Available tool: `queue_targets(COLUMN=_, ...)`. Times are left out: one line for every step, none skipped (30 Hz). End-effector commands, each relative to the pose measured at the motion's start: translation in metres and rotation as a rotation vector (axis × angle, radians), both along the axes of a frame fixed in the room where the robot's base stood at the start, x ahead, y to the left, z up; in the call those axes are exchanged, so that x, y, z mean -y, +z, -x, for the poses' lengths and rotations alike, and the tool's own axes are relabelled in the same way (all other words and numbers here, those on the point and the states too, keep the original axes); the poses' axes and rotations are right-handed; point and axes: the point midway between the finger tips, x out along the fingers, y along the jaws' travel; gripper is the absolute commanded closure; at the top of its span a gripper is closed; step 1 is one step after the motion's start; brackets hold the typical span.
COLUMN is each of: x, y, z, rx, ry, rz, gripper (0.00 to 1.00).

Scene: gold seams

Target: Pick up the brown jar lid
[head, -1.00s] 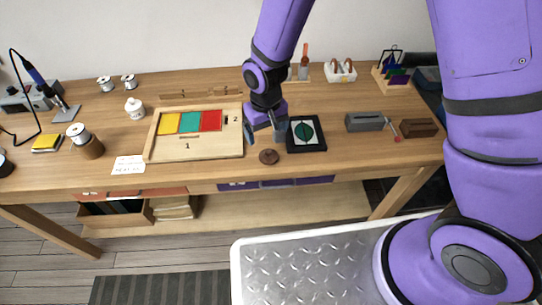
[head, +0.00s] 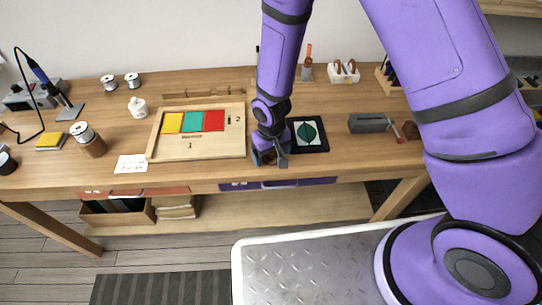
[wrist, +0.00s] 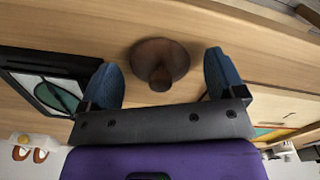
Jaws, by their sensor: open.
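The brown jar lid (wrist: 160,62) is a round dark-brown disc with a knob, lying on the wooden workbench (wrist: 60,30). In the wrist view it lies between and a little beyond the two blue fingertips of my gripper (wrist: 164,75), with clear space on both sides. My gripper is open and empty. In the head view my gripper (head: 271,157) is low over the front part of the bench and hides the lid.
A black-framed tile with a green leaf (head: 308,133) lies close to the right of my gripper. A wooden tray (head: 200,148) with yellow, green and red panels lies close to the left. A grey block-like tool (head: 370,123) is farther right.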

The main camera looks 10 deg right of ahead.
Motion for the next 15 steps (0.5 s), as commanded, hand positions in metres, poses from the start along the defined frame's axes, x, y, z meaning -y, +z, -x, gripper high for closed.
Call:
queue_targets(x=0.0, y=-0.001, z=0.0, rx=0.0, ry=0.0, rz=0.0, gripper=0.11)
queue_targets(x=0.0, y=-0.0011, z=0.0, rx=0.0, ry=0.0, rz=0.0, gripper=0.11)
queue_targets(x=0.0, y=-0.001, z=-0.0001, rx=0.0, ry=0.0, rz=0.0, gripper=0.11)
queue_targets(x=0.0, y=-0.0009, z=-0.0001, rx=0.0, ry=0.0, rz=0.0, gripper=0.11)
queue_targets(x=0.0, y=-0.0009, z=-0.0001, rx=0.0, ry=0.0, rz=0.0, gripper=0.11)
queue_targets(x=-0.0001, y=-0.0008, z=-0.0002, rx=0.0, ry=0.0, rz=0.0, gripper=0.11)
queue_targets(x=-0.0001, y=-0.0008, z=-0.0002, rx=0.0, ry=0.0, rz=0.0, gripper=0.14)
queue_targets(x=-0.0001, y=-0.0007, z=-0.0002, rx=0.0, ry=0.0, rz=0.0, gripper=0.2)
queue_targets(x=-0.0001, y=-0.0007, z=-0.0002, rx=0.0, ry=0.0, rz=0.0, gripper=0.3)
queue_targets(x=-0.0001, y=-0.0007, z=-0.0002, rx=0.001, ry=0.0, rz=0.0, gripper=0.37)
queue_targets(x=-0.0001, y=-0.0007, z=-0.0002, rx=0.001, ry=0.0, rz=0.0, gripper=0.43)
queue_targets(x=-0.0001, y=-0.0006, z=-0.0002, rx=0.001, ry=0.0, rz=0.0, gripper=0.53)
queue_targets(x=-0.0001, y=-0.0006, z=-0.0002, rx=0.001, ry=0.0, rz=0.0, gripper=0.6)
queue_targets(x=-0.0001, y=-0.0006, z=-0.0002, rx=0.001, ry=0.0, rz=0.0, gripper=0.64)
queue_targets(x=-0.0001, y=-0.0006, z=-0.0002, rx=0.001, ry=0.0, rz=0.0, gripper=0.64)
